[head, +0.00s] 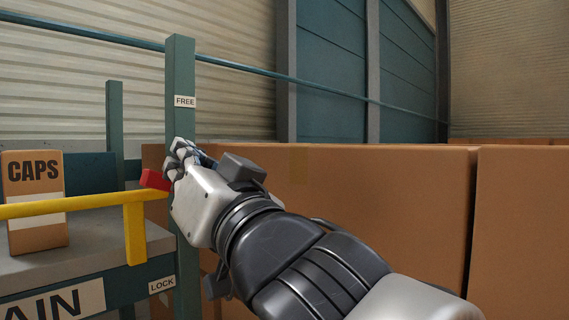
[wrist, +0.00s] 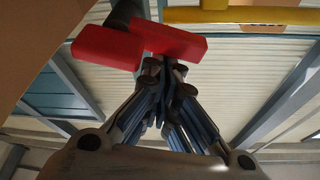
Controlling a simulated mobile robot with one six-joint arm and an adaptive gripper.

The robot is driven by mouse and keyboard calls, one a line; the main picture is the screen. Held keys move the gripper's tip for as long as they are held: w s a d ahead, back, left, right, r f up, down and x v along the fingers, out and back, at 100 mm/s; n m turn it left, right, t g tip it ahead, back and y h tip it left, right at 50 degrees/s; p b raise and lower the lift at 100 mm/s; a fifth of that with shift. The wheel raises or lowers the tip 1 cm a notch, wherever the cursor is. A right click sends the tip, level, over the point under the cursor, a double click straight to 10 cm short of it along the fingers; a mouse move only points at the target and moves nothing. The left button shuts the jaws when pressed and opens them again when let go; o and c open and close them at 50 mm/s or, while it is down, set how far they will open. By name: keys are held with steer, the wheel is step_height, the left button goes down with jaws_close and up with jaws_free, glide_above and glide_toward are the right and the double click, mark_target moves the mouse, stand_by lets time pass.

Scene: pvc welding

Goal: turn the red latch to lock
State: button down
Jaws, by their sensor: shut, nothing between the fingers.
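The red latch (head: 154,180) shows at the left of my gripper in the head view, by the green post (head: 181,85). It is partly hidden behind my gripper there. In the wrist view the red latch (wrist: 108,48) shows as two red blocks near the top, just past my fingertips. My gripper (head: 181,150) is in front of the post, between the FREE label (head: 185,101) above and the LOCK label (head: 162,285) below. In the wrist view my gripper (wrist: 165,72) is shut and empty, its tips close to the latch. I cannot tell whether they touch it.
A yellow bar (head: 75,206) runs in front of the bench at the left. A CAPS box (head: 36,203) stands on the grey bench top (head: 95,243). A large brown panel (head: 390,200) fills the right behind my arm. The yellow bar also shows in the wrist view (wrist: 245,15).

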steer(key=shift+s+a+f+n+g+y, duration=0.15)
steer(key=shift+f+n+g+y, duration=0.1)
steer(key=shift+n, duration=0.7)
steer(key=shift+s+a+f+n+g+y, duration=0.15)
steer(key=shift+f+n+g+y, duration=0.15)
steer(key=shift+n, duration=0.6)
steer(key=shift+s+a+f+n+g+y, duration=0.15)
steer(key=shift+f+n+g+y, duration=0.1)
steer(key=shift+n, duration=0.7)
